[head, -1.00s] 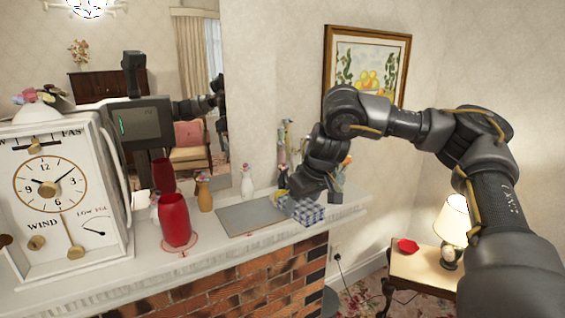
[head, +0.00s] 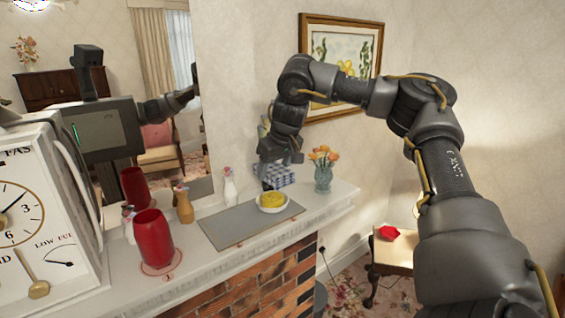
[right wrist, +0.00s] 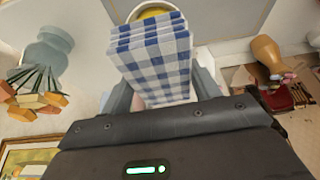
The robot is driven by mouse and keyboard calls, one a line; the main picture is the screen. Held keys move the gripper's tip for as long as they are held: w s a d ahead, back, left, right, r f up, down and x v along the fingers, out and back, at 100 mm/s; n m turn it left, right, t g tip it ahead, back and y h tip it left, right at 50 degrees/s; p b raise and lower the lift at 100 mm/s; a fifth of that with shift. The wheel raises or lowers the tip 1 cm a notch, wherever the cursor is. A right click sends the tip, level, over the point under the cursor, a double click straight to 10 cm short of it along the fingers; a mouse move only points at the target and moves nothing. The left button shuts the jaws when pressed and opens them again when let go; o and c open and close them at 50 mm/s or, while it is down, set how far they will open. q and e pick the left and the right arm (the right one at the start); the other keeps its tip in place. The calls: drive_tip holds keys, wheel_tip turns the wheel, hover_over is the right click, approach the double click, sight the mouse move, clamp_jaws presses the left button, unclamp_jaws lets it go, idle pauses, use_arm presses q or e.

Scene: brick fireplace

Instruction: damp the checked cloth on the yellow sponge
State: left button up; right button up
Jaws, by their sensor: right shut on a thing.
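The blue-and-white checked cloth (head: 279,175) is folded and held by my right gripper (head: 270,160), which is shut on it. The cloth is raised above the mantel, just behind and above the yellow sponge (head: 272,199). The sponge sits in a small white dish (head: 273,208) on the grey mat. In the right wrist view the cloth (right wrist: 155,60) fills the space between the fingers, and part of the sponge (right wrist: 150,13) shows beyond its far end. The cloth and sponge look apart. My left gripper is not in view.
The grey mat (head: 235,228) lies on the white mantel. A glass vase of tulips (head: 323,178) stands right of the dish. A red vase (head: 153,240), a wooden bottle (head: 183,206) and a white bottle (head: 230,186) stand to the left, with a large white clock (head: 40,220) beyond.

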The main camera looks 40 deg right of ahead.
sight(271, 195)
drive_tip(key=x, duration=0.2)
drive_tip(key=shift+f, duration=0.35)
wheel_tip(271, 195, down, 2)
drive_tip(key=shift+d+f, duration=0.1)
drive_tip(key=shift+f, duration=0.15)
drive_tip(key=shift+s+f, duration=0.1)
drive_tip(key=shift+f, duration=0.15)
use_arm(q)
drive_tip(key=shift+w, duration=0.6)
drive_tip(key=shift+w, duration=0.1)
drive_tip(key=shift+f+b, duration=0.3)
use_arm(e)
drive_tip(key=shift+f, duration=0.5)
